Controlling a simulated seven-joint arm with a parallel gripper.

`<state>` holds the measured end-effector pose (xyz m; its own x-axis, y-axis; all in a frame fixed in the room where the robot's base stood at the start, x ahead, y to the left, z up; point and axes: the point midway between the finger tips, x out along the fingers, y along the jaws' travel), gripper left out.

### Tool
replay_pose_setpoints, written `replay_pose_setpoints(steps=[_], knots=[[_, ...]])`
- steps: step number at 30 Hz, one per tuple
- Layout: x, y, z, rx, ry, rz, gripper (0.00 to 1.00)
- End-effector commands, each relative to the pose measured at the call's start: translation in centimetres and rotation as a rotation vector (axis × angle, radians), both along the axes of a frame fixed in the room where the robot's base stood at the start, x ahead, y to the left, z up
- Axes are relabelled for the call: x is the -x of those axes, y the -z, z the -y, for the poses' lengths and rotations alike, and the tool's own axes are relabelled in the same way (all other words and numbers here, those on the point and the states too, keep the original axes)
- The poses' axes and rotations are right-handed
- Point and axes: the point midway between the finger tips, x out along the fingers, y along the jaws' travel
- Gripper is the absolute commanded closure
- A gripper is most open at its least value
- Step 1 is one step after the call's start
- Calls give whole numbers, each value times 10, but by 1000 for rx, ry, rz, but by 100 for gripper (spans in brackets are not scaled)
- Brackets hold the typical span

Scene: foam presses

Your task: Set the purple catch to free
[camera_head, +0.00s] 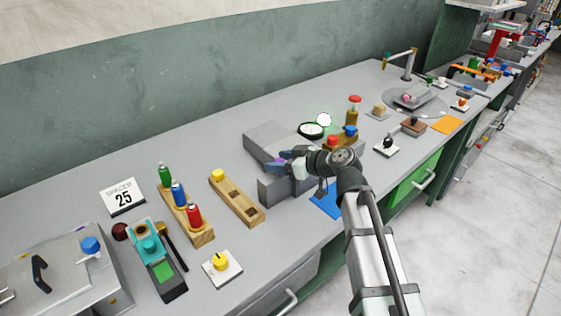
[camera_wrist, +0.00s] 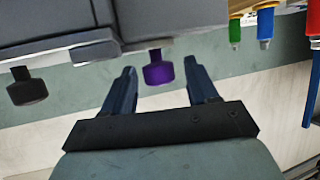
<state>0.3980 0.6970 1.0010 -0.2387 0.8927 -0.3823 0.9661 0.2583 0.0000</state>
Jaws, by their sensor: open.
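The purple catch (camera_wrist: 158,72) is a short knob on a grey foam press (camera_wrist: 70,22), which fills the upper left of the wrist view. My gripper (camera_wrist: 160,74) is open, with one finger on each side of the purple knob and a visible gap on both sides. In the head view my gripper (camera_head: 279,163) is at the grey press (camera_head: 264,137), between its back and front blocks. The purple catch is mostly hidden there by my fingers. Whether the catch is set or free cannot be told.
A black knob (camera_wrist: 27,88) is on the same press. A blue mat (camera_head: 327,203) and a stand with red and blue knobs (camera_head: 341,142) are close on the right.

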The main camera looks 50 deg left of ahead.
Motion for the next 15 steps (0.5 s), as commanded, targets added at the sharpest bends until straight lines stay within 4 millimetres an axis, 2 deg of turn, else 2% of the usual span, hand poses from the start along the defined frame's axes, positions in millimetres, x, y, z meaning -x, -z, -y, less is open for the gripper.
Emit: replay_pose_setpoints(steps=[10, 15], knots=[[1, 1, -3, 0, 0, 0, 42], [1, 1, -2, 0, 0, 0, 57]])
